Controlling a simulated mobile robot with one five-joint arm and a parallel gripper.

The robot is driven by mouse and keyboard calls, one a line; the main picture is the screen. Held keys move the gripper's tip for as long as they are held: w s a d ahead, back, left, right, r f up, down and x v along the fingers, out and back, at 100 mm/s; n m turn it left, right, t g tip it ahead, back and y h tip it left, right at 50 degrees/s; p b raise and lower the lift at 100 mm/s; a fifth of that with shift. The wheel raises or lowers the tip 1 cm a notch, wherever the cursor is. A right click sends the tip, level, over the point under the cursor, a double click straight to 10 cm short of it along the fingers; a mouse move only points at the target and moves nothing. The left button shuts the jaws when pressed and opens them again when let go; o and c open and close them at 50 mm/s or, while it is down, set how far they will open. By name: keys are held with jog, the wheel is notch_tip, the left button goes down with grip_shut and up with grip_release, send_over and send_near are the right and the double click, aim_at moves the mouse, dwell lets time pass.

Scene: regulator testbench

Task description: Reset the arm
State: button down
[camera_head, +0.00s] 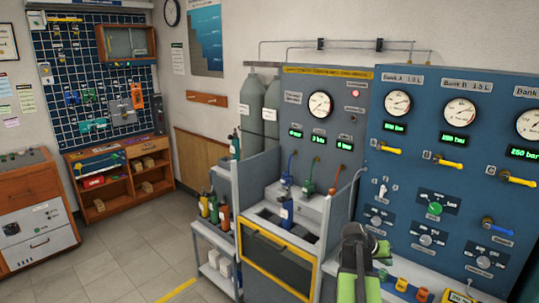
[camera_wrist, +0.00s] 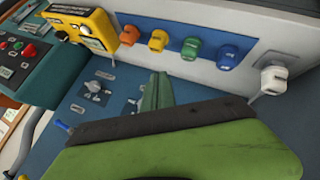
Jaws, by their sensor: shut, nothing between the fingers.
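My arm, with green and dark parts, shows at the lower middle of the head view, in front of the blue bank panel (camera_head: 446,170). In the wrist view my gripper (camera_wrist: 158,85) has its green fingers closed together with nothing between them. The fingers point toward a blue surface carrying a grey rotary knob (camera_wrist: 95,88). My green and black gripper body hides the lower part of the wrist view.
A yellow box with a black knob (camera_wrist: 85,30) and a panel with red and green buttons (camera_wrist: 18,55) lie at the upper left. A white fitting (camera_wrist: 272,78) stands at the right. A sink bench (camera_head: 280,235) stands left of my arm. Open floor (camera_head: 115,255) lies farther left.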

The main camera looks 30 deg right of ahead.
jog(key=w+a+f+n+t+y, duration=0.1)
jog(key=w+a+n, duration=0.1)
jog(key=w+a, duration=0.65)
jog(key=w+a+f+n+t+y, duration=0.1)
jog(key=w+a+f+n, duration=0.15)
jog(key=a, duration=1.15)
jog(key=w+a+n+t+y, duration=0.1)
jog(key=w+a+y, duration=0.1)
jog(key=w+a, duration=0.65)
jog(key=s+a+f+n+g+y, duration=0.1)
jog(key=s+a, duration=0.3)
jog(key=a, duration=0.8)
jog(key=s+a+f+n+y, duration=0.2)
jog(key=s+a+n+y, duration=0.2)
jog(key=a, duration=0.9)
jog(key=shift+s+a+f+g, duration=0.2)
jog(key=shift+s+g, duration=0.2)
jog(key=shift+s, duration=0.3)
jog(key=shift+d, duration=0.1)
